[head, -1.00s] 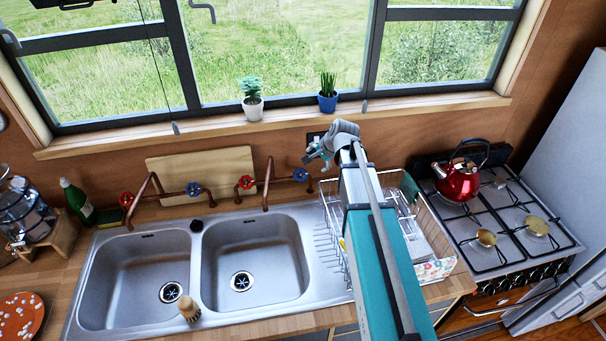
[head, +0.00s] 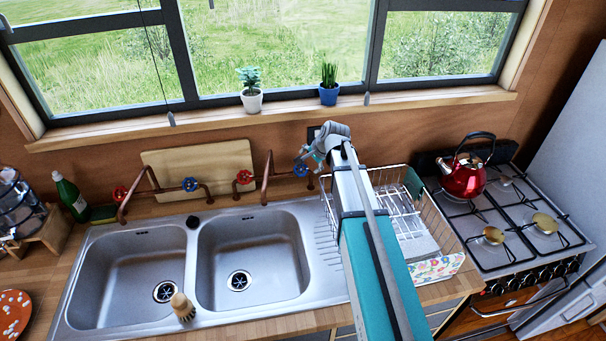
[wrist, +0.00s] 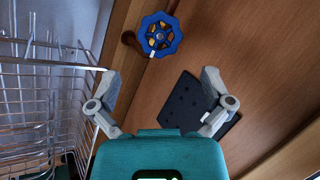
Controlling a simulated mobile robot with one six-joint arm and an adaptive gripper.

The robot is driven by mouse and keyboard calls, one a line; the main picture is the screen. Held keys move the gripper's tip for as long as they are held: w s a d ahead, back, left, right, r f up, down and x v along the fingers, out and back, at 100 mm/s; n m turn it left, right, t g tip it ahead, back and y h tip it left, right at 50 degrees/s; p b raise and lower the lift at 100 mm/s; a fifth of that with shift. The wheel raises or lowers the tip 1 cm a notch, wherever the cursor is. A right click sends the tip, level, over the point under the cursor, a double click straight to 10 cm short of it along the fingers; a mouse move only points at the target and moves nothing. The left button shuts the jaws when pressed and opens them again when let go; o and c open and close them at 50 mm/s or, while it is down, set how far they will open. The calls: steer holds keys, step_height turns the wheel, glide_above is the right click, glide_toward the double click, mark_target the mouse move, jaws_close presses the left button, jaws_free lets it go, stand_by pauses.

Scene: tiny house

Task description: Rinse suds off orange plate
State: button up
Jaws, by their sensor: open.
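The orange plate (head: 12,315), with white spots on it, lies on the counter at the lower left, cut by the picture's edge. The double steel sink (head: 193,265) has two empty basins. Two copper taps stand behind it, each with a red and a blue knob. My gripper (head: 308,156) is open and empty at the right tap's blue knob (head: 301,168). In the wrist view, this blue knob (wrist: 160,35) lies beyond the gap between my open fingers (wrist: 160,82), not between the tips. Whether a finger touches it I cannot tell.
A wire dish rack (head: 437,228) stands right of the sink, partly behind my arm. A red kettle (head: 463,180) sits on the stove. A brush (head: 182,306) stands at the sink's front edge. A green bottle (head: 70,196) is at left.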

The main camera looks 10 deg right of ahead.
mark_target(302, 169)
steer(key=shift+b+x, duration=2.7)
steer(key=shift+x, duration=0.85)
steer(key=c, duration=1)
